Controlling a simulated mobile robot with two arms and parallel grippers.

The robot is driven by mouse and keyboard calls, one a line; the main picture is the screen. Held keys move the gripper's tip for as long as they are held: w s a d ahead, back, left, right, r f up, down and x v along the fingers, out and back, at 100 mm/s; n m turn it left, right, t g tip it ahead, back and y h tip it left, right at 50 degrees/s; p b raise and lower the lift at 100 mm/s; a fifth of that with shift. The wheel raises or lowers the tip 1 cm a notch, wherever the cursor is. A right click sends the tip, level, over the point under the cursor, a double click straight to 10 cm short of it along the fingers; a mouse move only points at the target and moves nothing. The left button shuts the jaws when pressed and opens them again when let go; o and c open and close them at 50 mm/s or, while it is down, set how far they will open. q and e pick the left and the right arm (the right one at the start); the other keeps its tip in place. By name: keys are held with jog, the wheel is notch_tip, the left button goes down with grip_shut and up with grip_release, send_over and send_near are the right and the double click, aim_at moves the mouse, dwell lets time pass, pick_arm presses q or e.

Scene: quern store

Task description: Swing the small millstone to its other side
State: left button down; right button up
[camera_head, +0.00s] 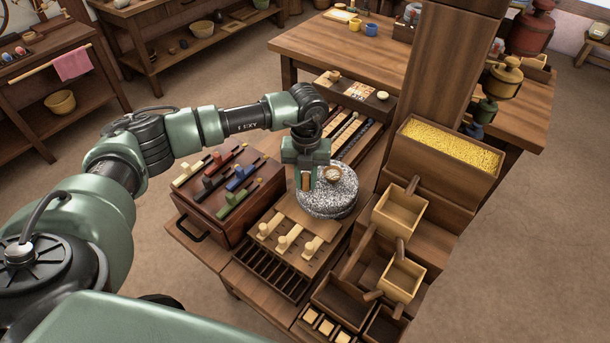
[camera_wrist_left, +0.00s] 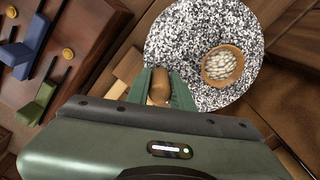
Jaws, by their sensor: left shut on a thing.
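The small millstone (camera_head: 332,202) is a round, speckled grey stone on the wooden bench, right of the slider box. In the left wrist view the millstone (camera_wrist_left: 188,38) fills the upper middle. A small bowl of pale grains (camera_wrist_left: 222,66) sits on its top, right of my gripper. My left gripper (camera_head: 307,183) points down at the stone's left side. In the left wrist view my left gripper (camera_wrist_left: 160,88) is shut on the millstone's brown wooden handle (camera_wrist_left: 161,80), near the stone's edge. My right gripper is not in view.
A box with coloured sliders (camera_head: 228,190) stands close left of the stone. A peg board (camera_head: 292,238) lies in front. Wooden scoops (camera_head: 398,212) and a bin of yellow grain (camera_head: 450,148) stand to the right, by a thick post (camera_head: 432,90).

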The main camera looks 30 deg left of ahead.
aim_at(329, 200)
pick_arm(q)
jog(key=d+n, duration=0.1)
jog(key=s+n+p, duration=0.1)
jog(key=n, duration=0.1)
jog(key=shift+d+r, duration=0.15)
jog(key=shift+d, duration=0.2)
jog(key=n, duration=0.1)
jog(key=d+n+p, duration=0.1)
jog(key=n, duration=0.1)
jog(key=shift+s+d, duration=0.2)
jog(key=shift+d, duration=0.05)
jog(key=d+n, duration=0.1)
jog(key=d+n+p, duration=0.1)
jog(key=n, duration=0.1)
jog(key=shift+n, duration=0.3)
jog(key=shift+w+d+n+p, duration=0.15)
jog(key=shift+d+n+p, duration=0.2)
jog(key=shift+n, duration=0.45)
jog(key=shift+w+d+n+p, duration=0.15)
jog(key=shift+d+n, duration=0.3)
jog(key=shift+n, duration=0.35)
jog(key=c, duration=1.2)
grip_release()
jog(key=shift+d, duration=0.1)
jog(key=shift+c, duration=0.2)
